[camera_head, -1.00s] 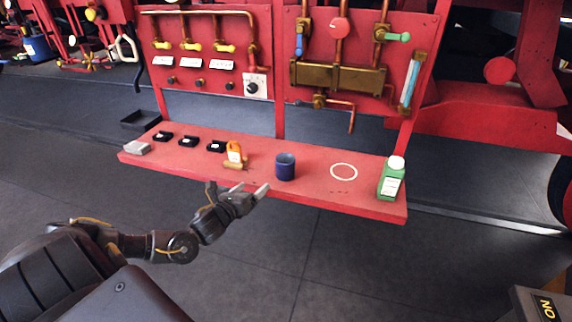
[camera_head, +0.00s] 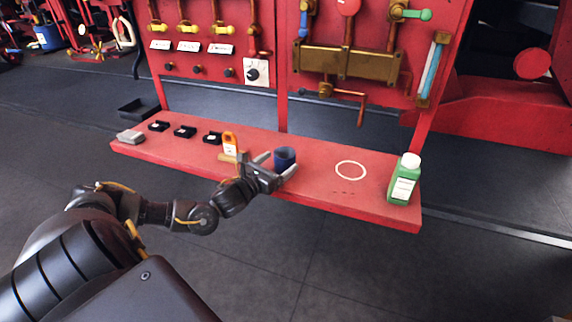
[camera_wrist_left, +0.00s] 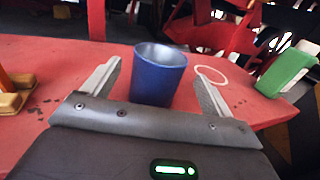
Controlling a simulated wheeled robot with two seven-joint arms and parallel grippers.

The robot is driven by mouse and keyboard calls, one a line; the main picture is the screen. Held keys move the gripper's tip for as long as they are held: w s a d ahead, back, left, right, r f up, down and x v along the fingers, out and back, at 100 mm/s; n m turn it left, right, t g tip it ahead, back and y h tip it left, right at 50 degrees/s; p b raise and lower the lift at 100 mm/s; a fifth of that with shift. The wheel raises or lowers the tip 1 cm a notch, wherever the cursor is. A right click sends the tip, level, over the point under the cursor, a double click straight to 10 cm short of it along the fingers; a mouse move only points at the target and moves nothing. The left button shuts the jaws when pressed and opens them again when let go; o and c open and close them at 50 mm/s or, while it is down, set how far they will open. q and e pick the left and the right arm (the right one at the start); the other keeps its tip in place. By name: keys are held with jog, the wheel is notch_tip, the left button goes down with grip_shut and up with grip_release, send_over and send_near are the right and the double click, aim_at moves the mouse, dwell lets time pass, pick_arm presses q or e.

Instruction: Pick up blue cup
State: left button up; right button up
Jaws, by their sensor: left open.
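The blue cup (camera_head: 286,156) stands upright on the red shelf (camera_head: 322,190), its lower part hidden in the head view by my left gripper. My left gripper (camera_head: 277,164) is open at the shelf's front edge, close to the cup. In the left wrist view, the cup (camera_wrist_left: 158,76) stands between the two open fingers (camera_wrist_left: 152,88), with a gap visible on each side. My right gripper is in neither current view.
A green bottle (camera_head: 404,182) stands at the shelf's right end, beyond a pale ring mark (camera_head: 351,170). Small black holders (camera_head: 185,132) and a grey block (camera_head: 130,137) lie further left. The red panel rises behind.

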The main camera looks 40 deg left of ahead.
aim_at(291, 154)
pick_arm(q)
jog(key=shift+w, duration=0.55)
jog(key=w, duration=0.2)
jog(key=w+p, duration=0.1)
jog(key=shift+w+a+f, duration=0.1)
jog(key=shift+w+a, duration=0.1)
jog(key=shift+w, duration=0.2)
jog(key=shift+w+f, duration=0.1)
jog(key=shift+w, duration=0.35)
pick_arm(e)
jog(key=shift+w+a+r, duration=0.45)
jog(key=shift+w+r, duration=0.1)
jog(key=shift+w, duration=0.1)
pick_arm(q)
jog(key=c, duration=1.1)
